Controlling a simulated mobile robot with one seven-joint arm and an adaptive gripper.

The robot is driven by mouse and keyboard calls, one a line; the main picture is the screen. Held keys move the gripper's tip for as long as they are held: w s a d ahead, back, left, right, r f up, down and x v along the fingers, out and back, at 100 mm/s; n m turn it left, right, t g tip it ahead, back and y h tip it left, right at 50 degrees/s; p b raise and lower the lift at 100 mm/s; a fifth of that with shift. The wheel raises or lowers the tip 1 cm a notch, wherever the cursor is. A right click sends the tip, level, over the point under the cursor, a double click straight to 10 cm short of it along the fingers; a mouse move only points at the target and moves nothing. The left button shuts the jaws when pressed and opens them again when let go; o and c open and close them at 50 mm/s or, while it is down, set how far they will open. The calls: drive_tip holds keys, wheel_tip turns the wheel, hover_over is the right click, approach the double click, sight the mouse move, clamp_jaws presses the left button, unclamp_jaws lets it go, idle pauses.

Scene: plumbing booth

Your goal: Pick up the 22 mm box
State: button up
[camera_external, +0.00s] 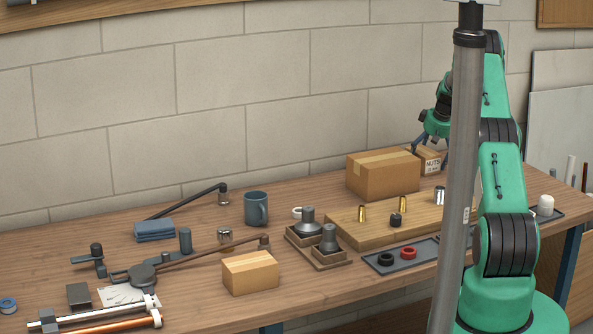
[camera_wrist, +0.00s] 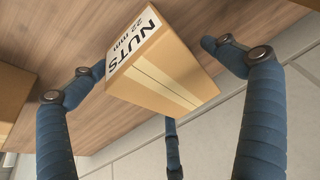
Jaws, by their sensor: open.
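The 22 mm box (camera_external: 431,164) is a small cardboard box with a white NUTS label, standing on the bench at the back right. In the wrist view the box (camera_wrist: 170,72) fills the middle, and its label reads "NUTS 22 mm".
A larger cardboard box (camera_external: 383,174) stands close on the left. A wooden board (camera_external: 380,232) with small fittings lies in front, with a metal cylinder (camera_external: 440,195) nearby. The block wall (camera_external: 300,100) is close behind. A grey post (camera_external: 460,180) crosses the external view.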

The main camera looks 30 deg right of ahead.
sight(426, 150)
drive_tip(key=c, duration=1.4)
drive_tip(key=shift+r, duration=0.15)
wheel_tip(426, 150, up, 10)
drive_tip(key=p, duration=0.2)
drive_tip(key=shift+r+p, duration=0.15)
drive_tip(key=shift+p, duration=0.2)
